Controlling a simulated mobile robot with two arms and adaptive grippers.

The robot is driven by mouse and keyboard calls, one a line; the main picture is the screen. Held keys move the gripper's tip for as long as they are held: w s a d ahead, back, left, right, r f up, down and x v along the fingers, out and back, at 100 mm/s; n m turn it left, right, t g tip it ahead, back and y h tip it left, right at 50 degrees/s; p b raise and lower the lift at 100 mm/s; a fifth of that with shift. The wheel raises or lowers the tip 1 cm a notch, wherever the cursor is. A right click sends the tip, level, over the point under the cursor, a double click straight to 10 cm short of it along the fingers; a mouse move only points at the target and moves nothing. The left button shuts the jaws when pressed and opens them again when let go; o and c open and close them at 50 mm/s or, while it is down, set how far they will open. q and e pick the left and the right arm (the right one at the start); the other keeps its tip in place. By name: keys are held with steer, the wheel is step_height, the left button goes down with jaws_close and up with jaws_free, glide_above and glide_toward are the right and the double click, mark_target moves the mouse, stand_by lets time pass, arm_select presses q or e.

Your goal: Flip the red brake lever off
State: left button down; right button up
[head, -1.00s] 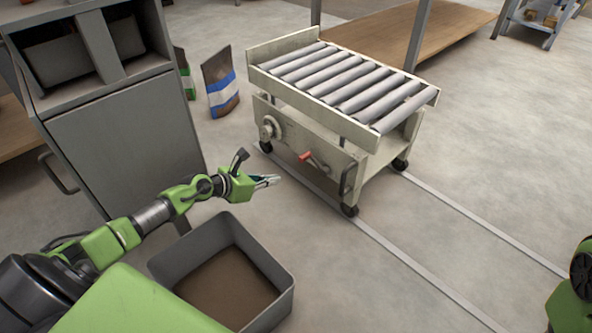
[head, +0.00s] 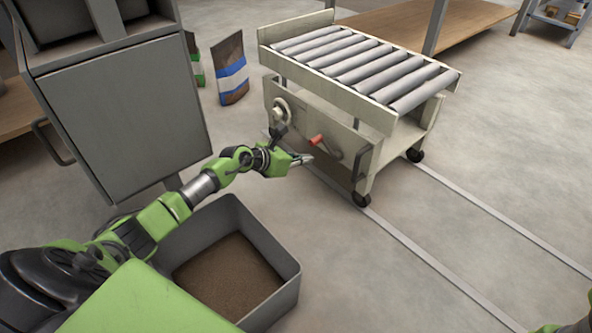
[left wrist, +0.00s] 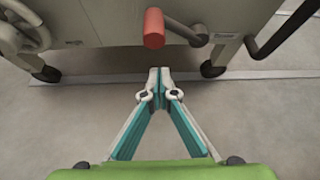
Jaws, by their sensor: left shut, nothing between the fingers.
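The brake lever has a red grip (head: 316,139) on a metal arm, on the side of the roller cart (head: 345,115). In the left wrist view the red grip (left wrist: 154,28) points toward the camera, at the top middle, with its metal arm running right. My left gripper (head: 304,159) is shut and empty, just in front of the cart's side and a little below the lever in the picture. In the left wrist view its closed fingertips (left wrist: 159,72) sit below the red grip, apart from it. Only a sliver of green at the head view's lower right edge may be my right arm; its gripper does not show.
A grey bin (head: 288,290) of brown material stands below my left arm. A grey cabinet (head: 125,120) stands left. Floor right of the cart is clear.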

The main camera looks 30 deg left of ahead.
arm_select(q)
steer(key=shift+w+a+r+b, duration=0.1)
steer(key=shift+w+r+b, duration=0.05)
steer(key=shift+r, duration=0.6)
steer(key=shift+w+r+b, duration=0.1)
steer(key=shift+r+b, duration=0.05)
steer(key=shift+r, duration=0.55)
